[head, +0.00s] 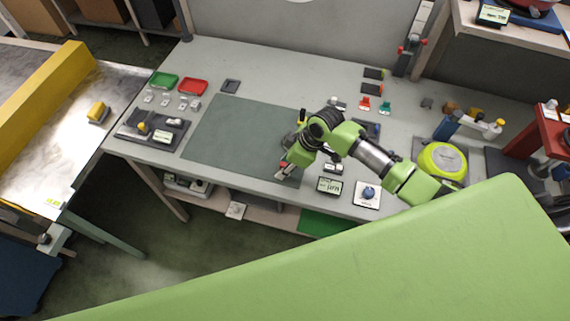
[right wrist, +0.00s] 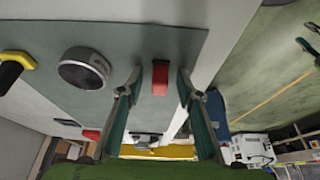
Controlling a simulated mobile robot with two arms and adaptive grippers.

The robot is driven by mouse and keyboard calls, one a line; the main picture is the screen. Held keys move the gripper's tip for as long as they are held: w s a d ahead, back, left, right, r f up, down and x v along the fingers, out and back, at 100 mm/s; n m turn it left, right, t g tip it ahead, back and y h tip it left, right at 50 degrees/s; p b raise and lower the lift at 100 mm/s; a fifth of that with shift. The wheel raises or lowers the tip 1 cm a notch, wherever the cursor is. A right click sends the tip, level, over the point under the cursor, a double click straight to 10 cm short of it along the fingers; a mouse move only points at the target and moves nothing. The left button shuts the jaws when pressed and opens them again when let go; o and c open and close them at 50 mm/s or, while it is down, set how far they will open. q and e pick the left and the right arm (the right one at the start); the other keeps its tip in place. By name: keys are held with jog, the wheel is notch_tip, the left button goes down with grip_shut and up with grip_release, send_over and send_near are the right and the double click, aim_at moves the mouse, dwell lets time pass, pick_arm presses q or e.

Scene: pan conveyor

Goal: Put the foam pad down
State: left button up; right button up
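A small red block (right wrist: 160,78), which I take to be the foam pad, lies at the edge of the dark green mat (head: 235,130). In the right wrist view it is between the two fingers of my right gripper (right wrist: 160,76), with a visible gap on each side. The fingers are apart and do not visibly touch it. In the head view my right gripper (head: 284,171) is low at the mat's front right part, with red (head: 284,164) showing beside its fingers. Whether the block rests fully on the mat is hard to tell. My left gripper is not in view.
A dark round device (right wrist: 85,69) and a yellow-and-black tool (right wrist: 14,66) lie near the right gripper. Green (head: 163,80) and red (head: 193,87) trays sit back left. The mat's left part is clear.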

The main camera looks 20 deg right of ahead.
jog(key=shift+r, duration=0.2)
jog(key=shift+d+r, duration=0.15)
jog(key=shift+r, duration=0.15)
jog(key=b+v, duration=0.1)
jog(key=v, duration=1)
jog(key=shift+b, duration=0.3)
jog(key=shift+s+r, duration=0.1)
jog(key=shift+r, duration=0.05)
